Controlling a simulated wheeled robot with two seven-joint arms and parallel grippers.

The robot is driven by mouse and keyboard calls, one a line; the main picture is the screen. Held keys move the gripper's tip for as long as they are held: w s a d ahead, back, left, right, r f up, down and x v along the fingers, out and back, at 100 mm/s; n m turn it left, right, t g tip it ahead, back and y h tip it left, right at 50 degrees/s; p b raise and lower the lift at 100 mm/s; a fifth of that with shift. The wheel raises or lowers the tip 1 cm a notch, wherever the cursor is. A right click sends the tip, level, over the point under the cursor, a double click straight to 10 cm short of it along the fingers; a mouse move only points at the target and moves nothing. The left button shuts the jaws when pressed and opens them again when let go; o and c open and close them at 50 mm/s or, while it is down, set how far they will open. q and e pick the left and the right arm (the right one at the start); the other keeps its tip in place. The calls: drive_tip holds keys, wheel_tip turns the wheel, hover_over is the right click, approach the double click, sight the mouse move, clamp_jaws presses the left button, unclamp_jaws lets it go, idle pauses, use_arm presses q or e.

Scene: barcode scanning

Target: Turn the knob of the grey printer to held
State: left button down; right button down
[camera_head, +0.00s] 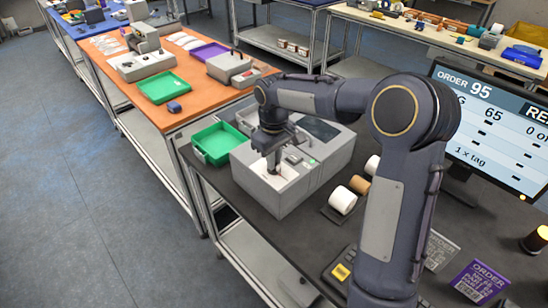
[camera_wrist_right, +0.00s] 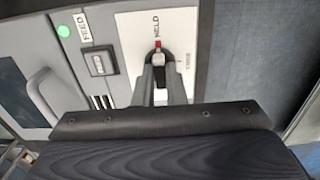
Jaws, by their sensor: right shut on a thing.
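The grey printer (camera_head: 318,178) stands on the dark table in the head view, with a green light and a small screen on top. My right gripper (camera_head: 272,167) reaches down onto its pale control panel. In the right wrist view, the two fingers of my right gripper (camera_wrist_right: 161,82) are shut on the knob (camera_wrist_right: 158,58), which is mostly hidden between them. The knob's red mark (camera_wrist_right: 158,44) points up toward the printed label HELD (camera_wrist_right: 150,25). A second small label (camera_wrist_right: 189,57) lies to the right. My left gripper is out of view.
A green tray (camera_head: 215,150) sits left of the printer. Label rolls (camera_head: 342,201) stand to its right. A monitor (camera_head: 495,120), a scanner-like device (camera_head: 340,272) and a purple card (camera_head: 480,282) are farther right. My right arm crosses over the table.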

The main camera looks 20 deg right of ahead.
idle(0.4)
drive_tip(key=c, duration=1.5)
unclamp_jaws()
wheel_tip(320, 180, up, 7)
drive_tip(key=shift+r+b, duration=0.1)
drive_tip(key=shift+b, duration=0.25)
drive_tip(key=shift+r, duration=0.35)
